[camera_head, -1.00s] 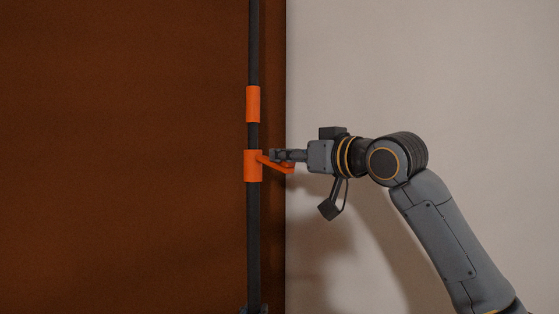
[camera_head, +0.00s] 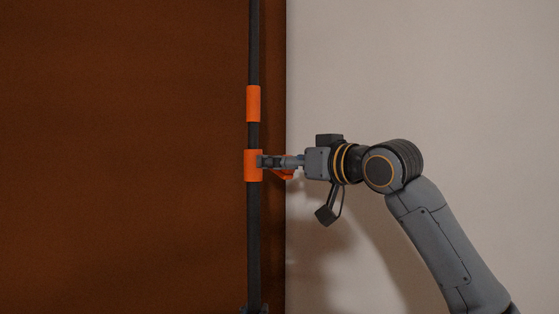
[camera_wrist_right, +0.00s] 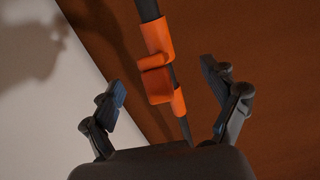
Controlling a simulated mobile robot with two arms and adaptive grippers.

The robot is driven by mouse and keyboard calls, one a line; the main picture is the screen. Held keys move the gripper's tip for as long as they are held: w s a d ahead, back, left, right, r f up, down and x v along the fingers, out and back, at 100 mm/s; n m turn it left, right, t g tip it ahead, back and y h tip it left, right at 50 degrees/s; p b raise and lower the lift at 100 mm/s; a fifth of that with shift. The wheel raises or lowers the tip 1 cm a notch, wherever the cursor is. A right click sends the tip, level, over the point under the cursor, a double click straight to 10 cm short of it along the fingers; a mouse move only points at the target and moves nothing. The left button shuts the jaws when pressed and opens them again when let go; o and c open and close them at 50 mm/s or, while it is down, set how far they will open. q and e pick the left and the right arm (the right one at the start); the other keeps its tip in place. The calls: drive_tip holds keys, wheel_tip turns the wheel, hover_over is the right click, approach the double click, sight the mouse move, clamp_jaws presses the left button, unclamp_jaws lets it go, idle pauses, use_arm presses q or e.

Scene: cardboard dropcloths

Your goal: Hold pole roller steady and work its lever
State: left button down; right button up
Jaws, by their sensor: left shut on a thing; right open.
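The dark pole (camera_head: 254,232) stands upright with an orange upper collar (camera_head: 253,104) and an orange lower collar (camera_head: 251,174). The orange lever (camera_head: 286,175) sticks out right from the lower collar, partly hidden behind my right gripper (camera_head: 261,161). That gripper comes in from the right, its fingertips overlapping the lower collar. In the right wrist view, the open right gripper (camera_wrist_right: 163,80) has its fingers either side of the pole (camera_wrist_right: 172,75) and the lever block (camera_wrist_right: 157,84). My left gripper (camera_head: 254,309), barely visible at the bottom edge, is shut on the pole.
A brown sheet (camera_head: 120,160) fills the left behind the pole. A pale wall (camera_head: 450,80) fills the right. Free space lies left of the pole and above my right arm.

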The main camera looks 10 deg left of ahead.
drive_tip(key=shift+d, duration=0.1)
drive_tip(key=v, duration=0.8)
idle(0.3)
drive_tip(key=shift+c, duration=0.4)
drive_tip(key=shift+x, duration=3.65)
drive_tip(key=shift+s, duration=0.1)
clamp_jaws()
